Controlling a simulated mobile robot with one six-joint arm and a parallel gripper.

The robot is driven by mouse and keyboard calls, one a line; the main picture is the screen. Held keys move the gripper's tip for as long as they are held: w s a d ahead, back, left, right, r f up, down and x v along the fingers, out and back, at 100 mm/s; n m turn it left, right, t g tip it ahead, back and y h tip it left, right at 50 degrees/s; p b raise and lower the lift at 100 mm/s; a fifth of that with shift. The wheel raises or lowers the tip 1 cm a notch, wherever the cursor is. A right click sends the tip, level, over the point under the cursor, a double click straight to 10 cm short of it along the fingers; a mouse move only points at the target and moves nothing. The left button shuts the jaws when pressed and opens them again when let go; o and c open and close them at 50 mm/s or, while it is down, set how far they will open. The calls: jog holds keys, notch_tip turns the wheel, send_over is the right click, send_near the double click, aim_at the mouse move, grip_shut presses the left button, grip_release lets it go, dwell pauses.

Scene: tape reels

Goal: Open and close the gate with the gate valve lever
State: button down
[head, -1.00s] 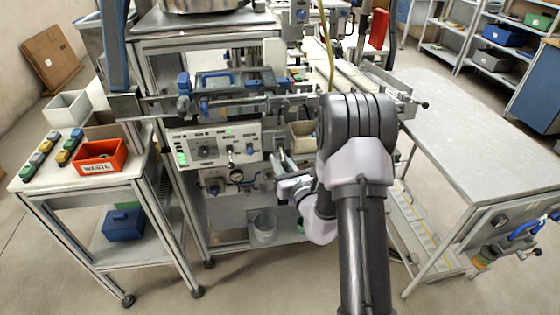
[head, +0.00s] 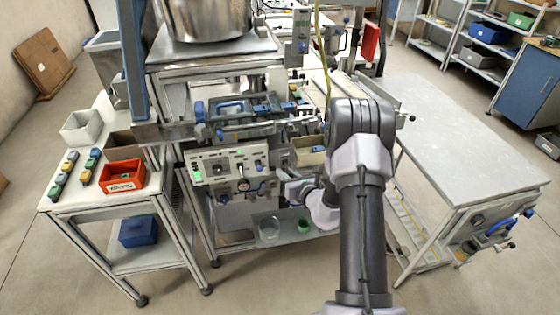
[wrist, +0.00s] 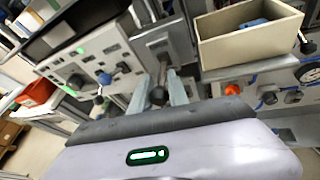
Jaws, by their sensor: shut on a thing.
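In the wrist view, a lever with a dark ball knob (wrist: 158,96) sits between the two grey fingers of my gripper (wrist: 160,86). The gripper is shut on this lever, which looks like the gate valve lever. The lever's upper end meets a grey metal part of the machine. In the head view, my gripper (head: 284,178) is small, at the machine's front just right of the control panel (head: 229,164). The lever cannot be made out there. The gate itself cannot be told apart.
A beige bin (wrist: 248,43) is close at the upper right in the wrist view, with an orange knob (wrist: 232,89) and a gauge (wrist: 311,73) below it. A red waste box (head: 122,176) stands on the left table. A bare table (head: 460,140) is at the right.

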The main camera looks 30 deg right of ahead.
jog(key=r+g+p, duration=0.1)
jog(key=g+p, duration=0.1)
jog(key=p, duration=0.2)
jog(key=r+g+p, duration=0.1)
jog(key=g+p, duration=0.1)
jog(key=p, duration=0.2)
jog(key=shift+m+y+p, duration=0.3)
jog(key=shift+f, duration=0.1)
jog(key=c, duration=1.6)
grip_release()
jog(key=shift+o, duration=0.2)
jog(key=p+v, duration=0.2)
jog(key=v, duration=1.5)
jog(key=shift+s, duration=0.15)
